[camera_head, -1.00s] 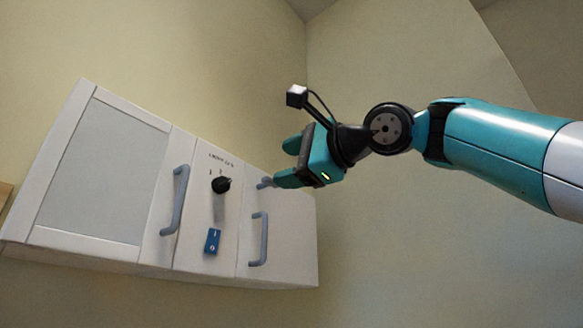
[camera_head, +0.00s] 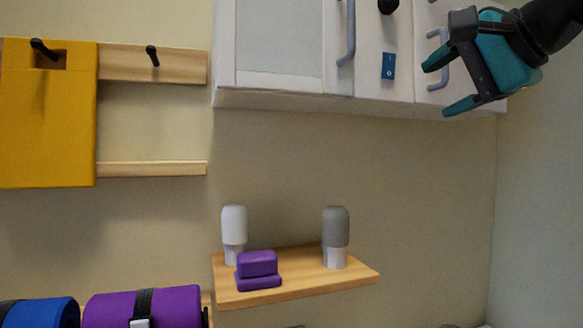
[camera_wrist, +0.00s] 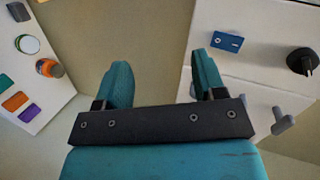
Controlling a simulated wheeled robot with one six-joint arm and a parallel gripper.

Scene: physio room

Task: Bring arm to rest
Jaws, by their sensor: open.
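My gripper (camera_head: 441,86) is at the upper right of the head view, in front of the right end of a white wall cabinet (camera_head: 285,101). Its two teal fingers are apart with nothing between them. In the wrist view the fingers of my gripper (camera_wrist: 160,80) are also spread and empty. The cabinet's white front (camera_wrist: 230,90) shows to the right there, with a blue switch (camera_wrist: 227,42), a black knob (camera_wrist: 300,62) and a grey handle. The blue switch (camera_head: 388,66) also shows in the head view. Most of my arm is out of the head view.
Below the cabinet, a wooden shelf (camera_head: 300,287) holds a white bottle (camera_head: 233,225), a grey bottle (camera_head: 336,228) and purple blocks (camera_head: 258,263). A yellow board (camera_head: 47,130) hangs on a wooden rack at left. Rolled items (camera_head: 150,304) lie below. Wall between cabinet and shelf is clear.

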